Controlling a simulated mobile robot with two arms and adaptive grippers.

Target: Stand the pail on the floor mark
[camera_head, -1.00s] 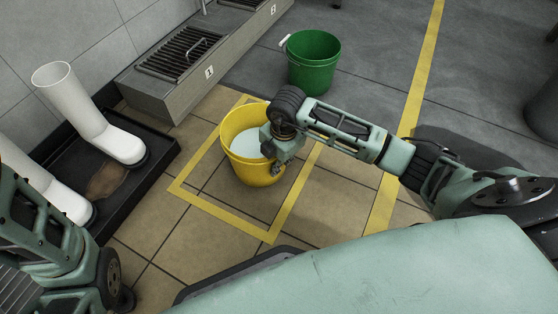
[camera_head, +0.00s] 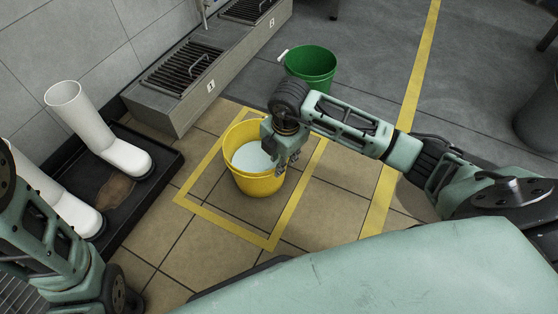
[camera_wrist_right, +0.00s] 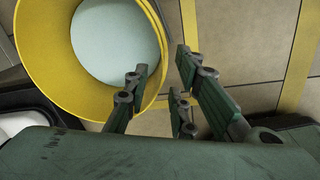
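The yellow pail (camera_head: 262,186) stands upright on the tiles inside the yellow square outline of the floor mark (camera_head: 225,226), toward its back. Pale liquid (camera_head: 252,158) fills part of it. My right gripper (camera_head: 288,162) is at the pail's right rim. In the right wrist view, its fingers (camera_wrist_right: 163,68) are apart, one over the pail's rim (camera_wrist_right: 52,88) and the other outside it, with nothing clamped between them. I cannot tell whether a finger touches the rim. The pail's handle is not clear. My left arm shows at the lower left, but its gripper is out of view.
A green pail (camera_head: 312,72) stands behind on grey floor. White boots (camera_head: 120,155) are on a black tray (camera_head: 165,165) at the left. A low grated plinth (camera_head: 190,108) lies behind. A yellow floor line (camera_head: 405,110) runs at the right. Tiles in front of the pail are clear.

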